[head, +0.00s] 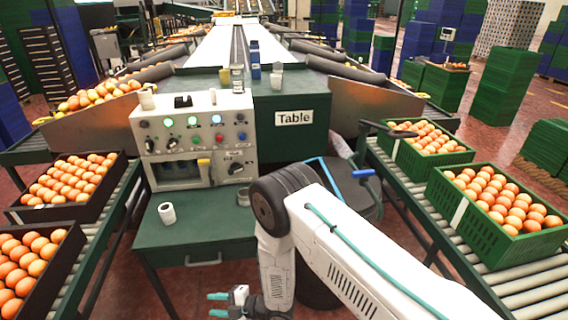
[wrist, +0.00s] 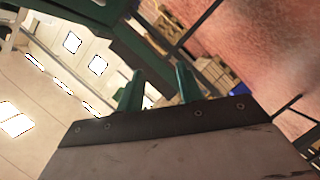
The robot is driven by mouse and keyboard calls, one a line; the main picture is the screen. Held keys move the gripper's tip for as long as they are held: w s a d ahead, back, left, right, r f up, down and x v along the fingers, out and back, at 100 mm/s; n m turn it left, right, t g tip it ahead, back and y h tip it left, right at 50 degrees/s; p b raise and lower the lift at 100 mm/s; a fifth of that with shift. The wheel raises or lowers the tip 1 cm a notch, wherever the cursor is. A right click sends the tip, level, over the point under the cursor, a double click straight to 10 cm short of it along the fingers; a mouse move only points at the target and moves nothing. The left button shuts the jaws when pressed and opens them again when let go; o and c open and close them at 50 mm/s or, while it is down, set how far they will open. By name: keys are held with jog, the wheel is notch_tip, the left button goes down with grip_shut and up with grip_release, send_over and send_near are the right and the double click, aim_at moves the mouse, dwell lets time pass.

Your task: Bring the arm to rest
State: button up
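My gripper (head: 216,304) shows at the bottom of the head view, low in front of the green bench (head: 200,225). Its two teal fingers stand apart with nothing between them. In the wrist view the gripper (wrist: 158,82) also shows its two green fingers spread and empty. My white arm reaches from the lower right to the bottom middle of the head view, bent at a dark joint. The wrist view is tilted, with bright ceiling-like lights at left and a reddish surface at upper right.
A control panel (head: 196,135) stands on the bench, with a white roll (head: 167,213) in front. Dark crates of oranges (head: 75,207) line the left rollers. Green crates (head: 455,215) of oranges stand on the right roller conveyor (head: 530,285). A dark chair-like object (head: 352,190) is behind my arm.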

jog(key=w+d+f+m+h, duration=0.2)
jog(key=d+f+m+h, duration=0.4)
jog(key=d+h, duration=0.25)
jog(key=d+r+m+g+h, duration=0.1)
jog(key=d+r+m+h, duration=0.4)
jog(key=d+r, duration=0.8)
jog(key=d+r+m+g+h, duration=0.1)
jog(key=d+r+m+h, duration=0.35)
jog(key=d+r, duration=0.85)
jog(key=s+d+r+m+y, duration=0.1)
jog(key=s+d+r+m, duration=0.3)
jog(key=s+r, duration=0.3)
jog(key=s+d+r+m+y, duration=0.1)
jog(key=s+d+r+m, duration=0.3)
jog(key=s+r, duration=0.4)
jog(key=s+d+r+m+t, duration=0.1)
jog(key=s+d+r+m, duration=0.3)
jog(key=r, duration=1.3)
jog(key=s, duration=0.3)
jog(key=shift+s+d+y, duration=0.25)
jog(key=shift+d+y, duration=0.05)
jog(key=shift+y, duration=0.1)
